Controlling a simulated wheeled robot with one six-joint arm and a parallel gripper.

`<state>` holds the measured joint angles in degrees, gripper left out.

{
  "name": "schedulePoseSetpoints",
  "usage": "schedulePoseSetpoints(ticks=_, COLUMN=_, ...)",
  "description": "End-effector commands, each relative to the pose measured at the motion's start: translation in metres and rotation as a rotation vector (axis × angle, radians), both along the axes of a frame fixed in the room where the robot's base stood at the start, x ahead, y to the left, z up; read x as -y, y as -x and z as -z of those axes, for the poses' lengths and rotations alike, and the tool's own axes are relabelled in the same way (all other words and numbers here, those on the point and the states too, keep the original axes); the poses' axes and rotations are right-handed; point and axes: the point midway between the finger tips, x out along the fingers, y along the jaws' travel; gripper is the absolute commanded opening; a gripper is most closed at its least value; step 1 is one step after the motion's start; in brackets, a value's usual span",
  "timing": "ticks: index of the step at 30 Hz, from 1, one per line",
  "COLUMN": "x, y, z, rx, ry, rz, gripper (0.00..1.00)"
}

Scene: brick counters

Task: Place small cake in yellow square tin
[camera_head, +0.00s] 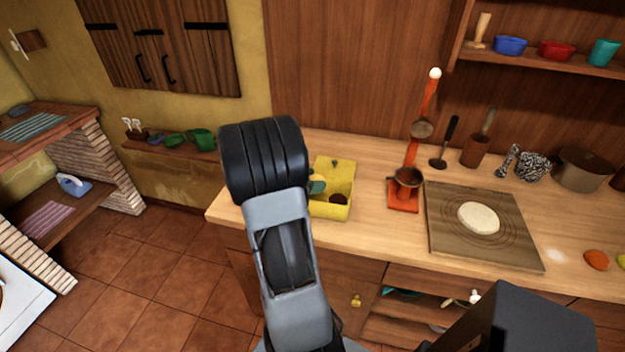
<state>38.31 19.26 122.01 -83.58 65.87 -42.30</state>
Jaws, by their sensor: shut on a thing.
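The yellow square tin (329,211) stands on the wooden counter, just right of the end of my arm. A dark brown round thing lies inside it, near its front right corner. My gripper (314,184) is mostly hidden behind my thick black wrist. It is at the tin's left side, over or beside the rim; I cannot tell which. It is shut on a small teal and tan thing that shows only in part at the wrist's right edge, which looks like the small cake (317,187).
An orange stand with a small pot (405,181) is right of the tin. Further right is a board (446,244) with pale dough (478,217). A mortar (475,151) and a brown pot (581,170) stand at the back. The counter's left end is near my wrist.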

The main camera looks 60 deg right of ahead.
Motion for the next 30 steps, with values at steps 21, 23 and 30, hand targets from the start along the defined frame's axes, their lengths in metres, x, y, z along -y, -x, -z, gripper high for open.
schedulePoseSetpoints(ticks=21, x=0.0, y=0.0, z=0.012, rx=0.0, ry=0.0, rz=0.0, gripper=0.66)
schedulePoseSetpoints(ticks=23, x=0.0, y=0.0, z=0.012, rx=0.0, ry=0.0, rz=0.0, gripper=0.72)
schedulePoseSetpoints(ticks=30, x=0.0, y=0.0, z=0.012, rx=0.0, ry=0.0, rz=-0.001, gripper=0.85)
